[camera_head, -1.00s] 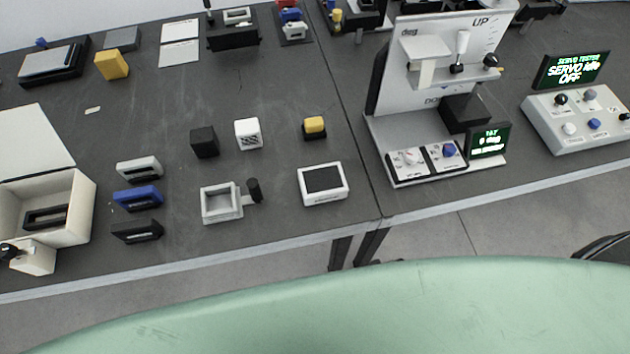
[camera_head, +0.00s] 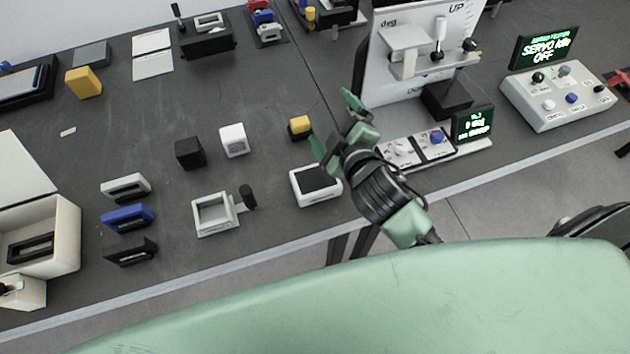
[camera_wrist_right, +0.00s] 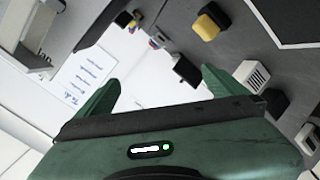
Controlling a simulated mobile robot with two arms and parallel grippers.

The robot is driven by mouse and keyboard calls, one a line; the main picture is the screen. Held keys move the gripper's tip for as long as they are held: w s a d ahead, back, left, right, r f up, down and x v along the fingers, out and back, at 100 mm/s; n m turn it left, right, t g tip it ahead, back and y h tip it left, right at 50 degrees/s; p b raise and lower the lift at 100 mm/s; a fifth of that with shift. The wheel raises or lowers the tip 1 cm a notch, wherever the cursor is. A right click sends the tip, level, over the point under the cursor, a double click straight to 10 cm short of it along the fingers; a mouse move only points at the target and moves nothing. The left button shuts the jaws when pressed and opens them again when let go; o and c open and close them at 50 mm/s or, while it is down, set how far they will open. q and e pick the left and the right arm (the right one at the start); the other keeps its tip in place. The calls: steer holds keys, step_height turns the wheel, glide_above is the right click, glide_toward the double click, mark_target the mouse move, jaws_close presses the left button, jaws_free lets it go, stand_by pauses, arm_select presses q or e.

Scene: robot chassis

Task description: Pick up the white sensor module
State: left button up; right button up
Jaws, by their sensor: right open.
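The white sensor module (camera_head: 233,140) appears to be the small white cube with a slotted face. It stands on the dark table, right of a black cube (camera_head: 190,153). In the right wrist view the white cube (camera_wrist_right: 252,77) lies to the right, outside the fingers. My right gripper (camera_head: 335,124) is open and empty, with its fingers spread above the table to the right of the cube. Its fingers (camera_wrist_right: 155,92) also show in the wrist view with nothing between them. My left gripper is not in view.
A yellow-topped block (camera_head: 300,126) and a white-framed dark panel (camera_head: 316,187) stand near my right gripper. A white frame with a black knob (camera_head: 214,216) is in front of the cube. A tester stand (camera_head: 415,60) rises at right. Bare table lies behind the cube.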

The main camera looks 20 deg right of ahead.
steer(key=w+a+r+n+t+y, duration=0.4)
steer(key=a+r+n+y, duration=0.3)
steer(key=a+r+n, duration=0.3)
steer(key=s+a+r+n+g+y, duration=0.35)
steer(key=a+n+g+y, duration=0.4)
steer(key=n, duration=0.85)
steer(key=n+g+h, duration=1)
steer(key=n+g, duration=0.1)
steer(key=n, duration=0.7)
glide_toward(317, 178)
steer(key=x, duration=0.3)
steer(key=shift+s, duration=0.25)
steer(key=shift+d+f, duration=0.15)
steer(key=shift+f, duration=0.15)
steer(key=p+x, duration=0.1)
steer(key=x, duration=0.1)
steer(key=p+x, duration=0.1)
steer(key=x, duration=0.1)
steer(key=p+x, duration=0.1)
steer(key=x, duration=0.1)
steer(key=shift+w+a, duration=0.15)
steer(key=shift+a, duration=0.25)
steer(key=shift+a+f, duration=0.15)
steer(key=shift+f, duration=0.3)
